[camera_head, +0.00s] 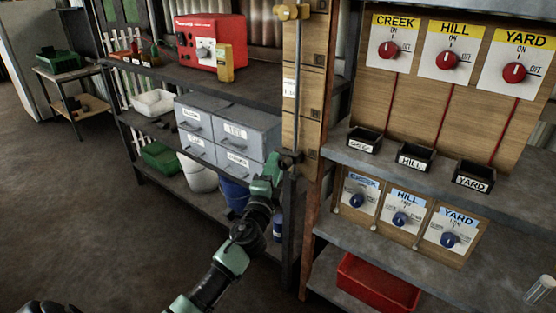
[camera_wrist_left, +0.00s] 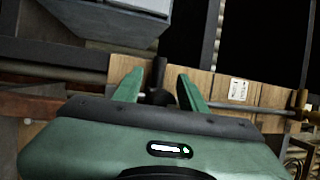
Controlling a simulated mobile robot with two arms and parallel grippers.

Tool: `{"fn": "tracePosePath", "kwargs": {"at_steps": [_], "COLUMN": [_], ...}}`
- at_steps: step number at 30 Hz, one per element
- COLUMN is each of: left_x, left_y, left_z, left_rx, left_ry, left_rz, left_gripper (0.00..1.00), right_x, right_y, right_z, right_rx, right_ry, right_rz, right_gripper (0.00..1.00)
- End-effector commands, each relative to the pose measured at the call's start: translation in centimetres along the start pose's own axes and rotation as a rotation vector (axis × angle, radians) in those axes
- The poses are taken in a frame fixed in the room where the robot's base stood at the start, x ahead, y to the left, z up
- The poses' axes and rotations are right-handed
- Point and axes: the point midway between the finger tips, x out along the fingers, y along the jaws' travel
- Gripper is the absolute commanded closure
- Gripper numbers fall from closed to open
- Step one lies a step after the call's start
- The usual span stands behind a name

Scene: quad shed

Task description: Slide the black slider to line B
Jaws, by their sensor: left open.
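The black slider (camera_head: 290,158) sits low on a thin vertical metal rod (camera_head: 297,75) in front of a wooden board (camera_head: 303,100). Dark cross lines and small tags divide the board; I cannot read which is line B. My left gripper (camera_head: 277,164) is at the slider's height, close to its left side. In the left wrist view, the open fingers of the gripper (camera_wrist_left: 158,88) stand on either side of the slider's dark knob (camera_wrist_left: 158,82), with gaps visible. Whether they touch it is unclear. My right gripper is not in view.
A shelf to the left holds a red box (camera_head: 212,42), a yellow bottle (camera_head: 225,64) and grey drawers (camera_head: 225,132). To the right are red knobs, blue knobs and small black trays labelled CREEK, HILL and YARD. A brass-coloured fitting (camera_head: 291,12) tops the rod.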

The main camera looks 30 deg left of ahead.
Motion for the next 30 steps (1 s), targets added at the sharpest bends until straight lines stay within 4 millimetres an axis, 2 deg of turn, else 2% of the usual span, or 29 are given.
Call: {"fn": "tracePosePath", "kwargs": {"at_steps": [3, 9, 19, 20, 24, 30], "left_x": [2.1, 4.3, 4.8, 4.8, 4.8, 4.8], "left_y": [0.0, 0.1, 0.1, 0.1, 0.2, 0.1], "left_z": [0.0, 0.0, 0.0, 0.0, 0.0, -0.1], "left_rx": [0.000, -0.002, -0.003, -0.003, -0.003, -0.003], "left_ry": [0.001, 0.000, 0.001, 0.001, 0.001, 0.003], "left_rz": [-0.001, 0.001, 0.002, 0.002, 0.003, 0.003], "left_gripper": [0.59, 0.59, 0.59, 0.61, 1.00, 1.00], "right_x": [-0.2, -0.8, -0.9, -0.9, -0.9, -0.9], "right_y": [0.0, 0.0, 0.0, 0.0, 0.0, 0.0], "right_z": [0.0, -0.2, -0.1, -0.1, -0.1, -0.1], "right_rx": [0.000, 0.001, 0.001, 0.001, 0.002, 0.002], "right_ry": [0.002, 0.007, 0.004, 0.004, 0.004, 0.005], "right_rz": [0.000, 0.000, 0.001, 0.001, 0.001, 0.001], "right_gripper": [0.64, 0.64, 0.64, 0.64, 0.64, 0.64]}}
